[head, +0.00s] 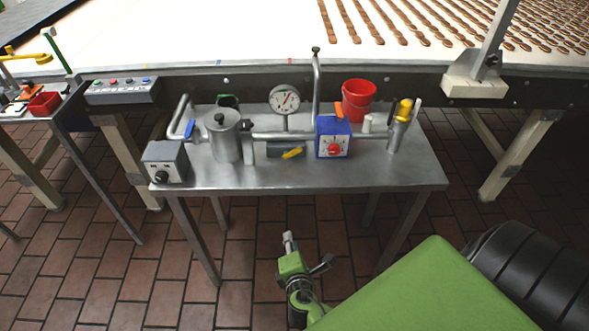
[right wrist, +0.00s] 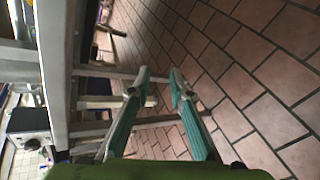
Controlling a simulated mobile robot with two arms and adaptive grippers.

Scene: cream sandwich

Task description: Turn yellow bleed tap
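My right gripper (head: 305,252) is in front of the bench, near the bottom middle of the head view, apart from the tap. In the right wrist view its two teal fingers (right wrist: 159,73) stand apart with nothing between them. The tap cannot be made out in the right wrist view. My left gripper is not in view.
The steel bench (head: 310,176) carries a metal canister (head: 222,136), a pressure gauge (head: 285,99), a grey knob box (head: 165,162), a red bucket (head: 358,98) and a metal cup with yellow-topped tools (head: 397,133). A conveyor (head: 200,38) runs behind. Tiled floor lies in front.

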